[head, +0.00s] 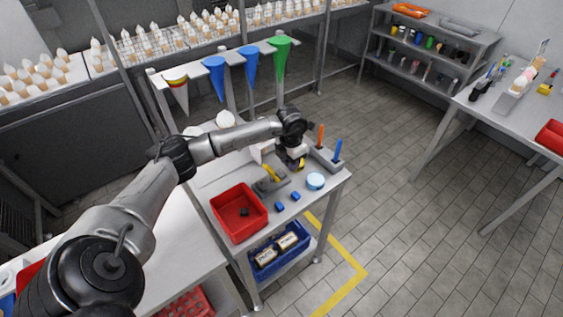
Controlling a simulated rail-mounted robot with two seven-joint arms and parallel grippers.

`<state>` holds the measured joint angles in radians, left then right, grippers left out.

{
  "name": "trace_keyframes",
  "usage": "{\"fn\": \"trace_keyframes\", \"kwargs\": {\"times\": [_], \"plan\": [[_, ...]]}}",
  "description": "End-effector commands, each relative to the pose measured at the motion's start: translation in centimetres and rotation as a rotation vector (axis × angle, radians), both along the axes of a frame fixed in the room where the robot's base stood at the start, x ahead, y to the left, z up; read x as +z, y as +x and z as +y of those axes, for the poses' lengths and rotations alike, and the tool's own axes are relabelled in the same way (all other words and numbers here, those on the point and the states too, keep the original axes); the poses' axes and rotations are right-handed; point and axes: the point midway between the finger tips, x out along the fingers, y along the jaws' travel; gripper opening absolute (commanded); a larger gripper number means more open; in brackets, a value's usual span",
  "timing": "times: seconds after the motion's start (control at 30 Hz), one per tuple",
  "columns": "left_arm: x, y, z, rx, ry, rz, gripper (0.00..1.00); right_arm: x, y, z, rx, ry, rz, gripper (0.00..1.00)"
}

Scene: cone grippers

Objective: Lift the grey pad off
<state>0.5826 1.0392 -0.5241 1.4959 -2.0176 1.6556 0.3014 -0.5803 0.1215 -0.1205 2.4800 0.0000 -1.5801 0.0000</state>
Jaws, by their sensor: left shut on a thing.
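My left gripper (297,163) is over the far right part of the small grey work table (203,172). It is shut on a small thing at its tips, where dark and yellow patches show. The thing is mostly hidden by the gripper and too small to name for sure. I cannot make out the grey pad clearly. A grey holder (268,187) with a yellow tool (273,174) stands just left of and nearer than the gripper. My right gripper is out of view.
A grey block with an orange stick (321,134) and a blue stick (338,149) stands close right of the gripper. Coloured cones (281,52) hang behind.

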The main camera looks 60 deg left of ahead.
Motion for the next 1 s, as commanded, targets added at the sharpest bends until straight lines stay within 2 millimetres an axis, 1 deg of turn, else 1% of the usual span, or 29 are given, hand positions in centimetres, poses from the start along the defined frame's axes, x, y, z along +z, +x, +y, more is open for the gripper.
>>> {"fn": "trace_keyframes", "kwargs": {"times": [0.03, 0.1, 0.3, 0.4, 0.6, 1.0], "plan": [[0.7, 0.4, -1.1, -0.005, -0.001, -0.005, 0.09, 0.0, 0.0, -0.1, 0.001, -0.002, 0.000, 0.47], [1.5, 0.8, -2.4, -0.005, -0.002, -0.004, 0.09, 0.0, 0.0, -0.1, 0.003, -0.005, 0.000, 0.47], [3.2, 1.7, -5.1, -0.003, -0.001, -0.002, 0.09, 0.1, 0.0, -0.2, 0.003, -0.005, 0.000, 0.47], [3.8, 2.0, -6.0, -0.001, -0.001, -0.003, 0.09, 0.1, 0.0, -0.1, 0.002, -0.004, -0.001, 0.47], [4.7, 2.3, -7.0, -0.001, 0.000, -0.002, 0.09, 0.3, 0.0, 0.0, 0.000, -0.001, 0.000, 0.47], [6.2, 2.3, -7.1, 0.000, 0.001, -0.001, 0.09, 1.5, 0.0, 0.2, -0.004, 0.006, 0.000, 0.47]]}}
